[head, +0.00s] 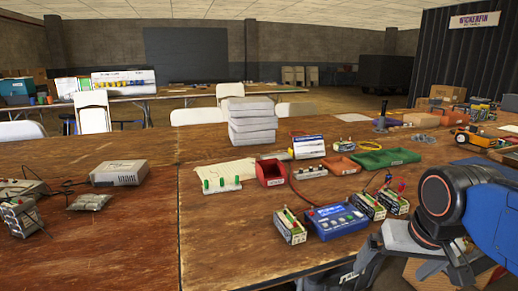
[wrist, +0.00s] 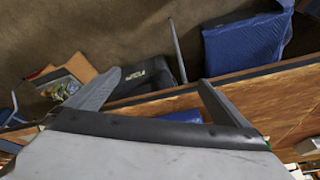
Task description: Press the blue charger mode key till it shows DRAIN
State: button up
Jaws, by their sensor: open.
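The blue charger (head: 337,221) lies on the brown table in the head view, right of the table seam, with white lettering and small pale keys on its top. Which key is the mode key and what the display reads are too small to tell. My gripper (wrist: 158,80) is open and empty in the wrist view, its two grey fingers wide apart and pointing past the table edge toward the floor. In the head view my arm reaches in at the lower right, to the right of the charger and apart from it.
Boxed battery packs flank the charger, one on the left (head: 290,226) and others on the right (head: 368,206). Behind stand a red bin (head: 270,172) and a green tray (head: 386,159). A grey power supply (head: 121,173) sits left. Bare tabletop (head: 225,240) lies front left of the charger.

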jog(key=s+f+n, duration=0.2)
jog(key=s+f, duration=0.1)
jog(key=f, duration=0.2)
jog(key=shift+s+d+f+t, duration=0.25)
jog(key=shift+s+t, duration=0.05)
jog(key=shift+s, duration=0.1)
grip_shut()
dwell(1.2)
